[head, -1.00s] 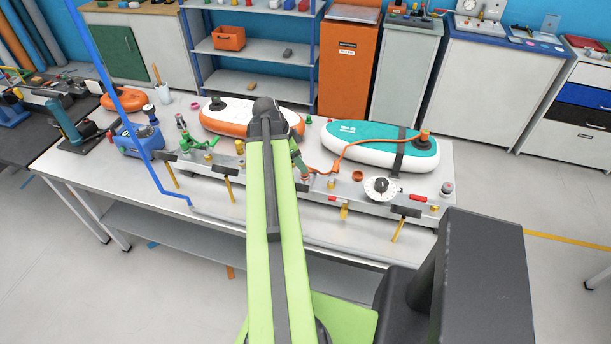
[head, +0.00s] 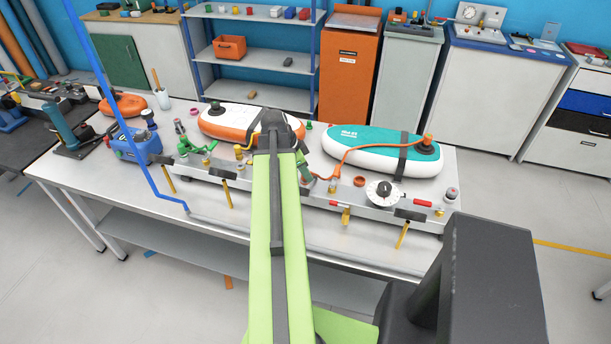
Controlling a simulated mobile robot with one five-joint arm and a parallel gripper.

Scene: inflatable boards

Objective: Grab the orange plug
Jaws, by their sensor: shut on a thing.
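The fingertips are too small to see clearly.
An orange and white board (head: 238,121) lies behind my arm. The metal rail (head: 408,204) carries a white dial (head: 384,191), yellow fittings and red parts. A blue pump (head: 134,145) stands at the left.

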